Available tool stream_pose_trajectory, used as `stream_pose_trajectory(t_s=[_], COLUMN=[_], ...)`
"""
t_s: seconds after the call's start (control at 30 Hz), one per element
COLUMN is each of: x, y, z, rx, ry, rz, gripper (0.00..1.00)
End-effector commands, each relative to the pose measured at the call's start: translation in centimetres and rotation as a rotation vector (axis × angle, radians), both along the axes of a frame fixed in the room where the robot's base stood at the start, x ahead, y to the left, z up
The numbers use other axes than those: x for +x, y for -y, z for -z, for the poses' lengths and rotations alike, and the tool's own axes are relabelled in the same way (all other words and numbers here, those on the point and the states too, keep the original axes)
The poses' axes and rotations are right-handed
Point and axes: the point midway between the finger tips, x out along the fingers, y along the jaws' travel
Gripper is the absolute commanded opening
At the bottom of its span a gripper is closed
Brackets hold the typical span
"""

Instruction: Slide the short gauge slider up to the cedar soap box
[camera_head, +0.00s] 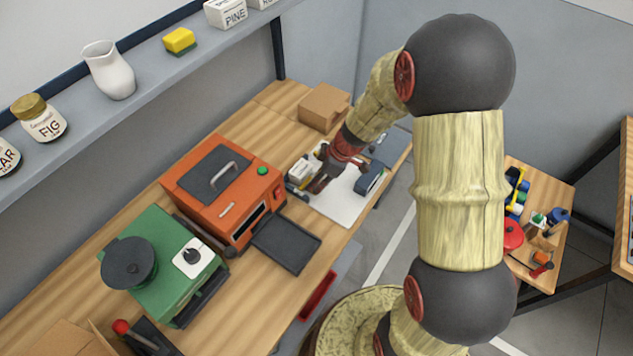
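My gripper (320,182) reaches down over a white board (338,208) on the wooden bench. It is small and dark in this view, and I cannot tell whether its fingers are apart or closed. A small white box (300,171) lies just left of the gripper; its label is too small to read, so I cannot tell if it is the cedar soap box. A dark block (369,181) stands at the right side of the board. The short gauge slider cannot be made out; my gripper and arm cover part of the board.
An orange machine (203,187) with an open dark tray (286,243) stands left of the board. A green machine (165,255) stands nearer. A cardboard box (322,107) is behind. A wall shelf (145,105) holds jars, a pitcher and boxes, including one marked PINE (227,12).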

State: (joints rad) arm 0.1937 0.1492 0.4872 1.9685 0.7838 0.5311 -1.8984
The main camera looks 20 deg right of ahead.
Motion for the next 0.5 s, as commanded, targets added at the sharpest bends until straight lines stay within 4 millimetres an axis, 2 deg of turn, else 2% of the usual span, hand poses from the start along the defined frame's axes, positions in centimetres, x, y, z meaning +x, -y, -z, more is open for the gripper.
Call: stream_pose_trajectory(t_s=[0.3,0.5], x=[0.05,0.04], y=[0.0,0.0], z=[-0.02,-0.02], rx=[0.0,0.0], ry=[0.001,0.001], rz=[0.0,0.0], gripper=[0.36,0.37])
